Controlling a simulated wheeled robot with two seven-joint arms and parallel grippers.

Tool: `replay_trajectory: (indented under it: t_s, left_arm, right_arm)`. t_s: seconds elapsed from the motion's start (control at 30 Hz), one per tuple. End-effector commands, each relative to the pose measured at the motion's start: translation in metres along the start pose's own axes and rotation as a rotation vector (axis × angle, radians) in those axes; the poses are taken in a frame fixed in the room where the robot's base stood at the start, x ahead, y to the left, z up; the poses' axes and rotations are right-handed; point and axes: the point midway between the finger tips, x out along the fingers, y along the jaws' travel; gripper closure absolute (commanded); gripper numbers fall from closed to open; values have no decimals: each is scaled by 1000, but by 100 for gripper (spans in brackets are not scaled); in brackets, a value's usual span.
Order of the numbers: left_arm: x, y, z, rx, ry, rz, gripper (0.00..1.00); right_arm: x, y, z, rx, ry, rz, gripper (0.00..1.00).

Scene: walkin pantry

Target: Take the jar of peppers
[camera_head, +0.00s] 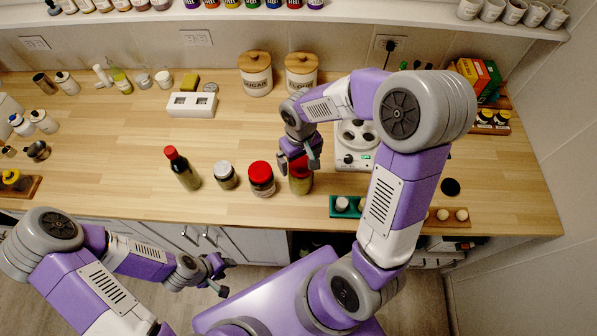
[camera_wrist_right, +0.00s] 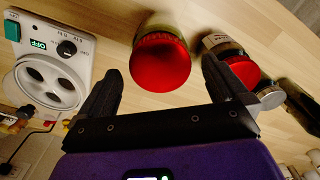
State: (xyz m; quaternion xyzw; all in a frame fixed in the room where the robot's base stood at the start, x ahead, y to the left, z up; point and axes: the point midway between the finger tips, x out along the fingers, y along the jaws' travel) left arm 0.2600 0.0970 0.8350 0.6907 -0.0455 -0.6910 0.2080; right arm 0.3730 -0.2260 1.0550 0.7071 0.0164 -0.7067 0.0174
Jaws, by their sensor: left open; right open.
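A jar with a red lid and yellow-green contents (camera_head: 301,183), which looks like the jar of peppers, stands upright near the counter's front edge. My right gripper (camera_head: 300,158) is above it and partly hides it. In the right wrist view its red lid (camera_wrist_right: 160,62) shows ahead of and between the spread fingers of my right gripper (camera_wrist_right: 165,88), with visible space on both sides. A second red-lidded jar (camera_head: 261,181) with dark contents stands just left; it also shows in the wrist view (camera_wrist_right: 240,70). My left gripper (camera_head: 217,274) is open and empty, low in front of the counter.
A grey-lidded jar (camera_head: 226,176) and a dark bottle with a red cap (camera_head: 183,169) stand further left. A white appliance (camera_head: 352,148) stands just right, with a green tray (camera_head: 342,207) before it. Two wooden-lidded canisters (camera_head: 256,78) stand behind. The counter's left middle is clear.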

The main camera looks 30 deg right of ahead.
Motion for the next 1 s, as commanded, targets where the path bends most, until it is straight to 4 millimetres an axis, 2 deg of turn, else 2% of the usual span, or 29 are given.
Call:
replay_trajectory:
  t_s: [0.2,0.3,0.6,1.0]
  left_arm:
    - [2,-1,0,0,0,0,57]
    - [3,-1,0,0,1,0,57]
    - [3,-1,0,0,1,0,57]
    - [3,-1,0,0,1,0,57]
  right_arm:
    - [34,-1,4,0,-5,-1,0]
    - [45,-1,4,1,-3,-1,0]
    - [49,-1,3,1,0,-1,0]
    - [48,-1,3,1,0,-1,61]
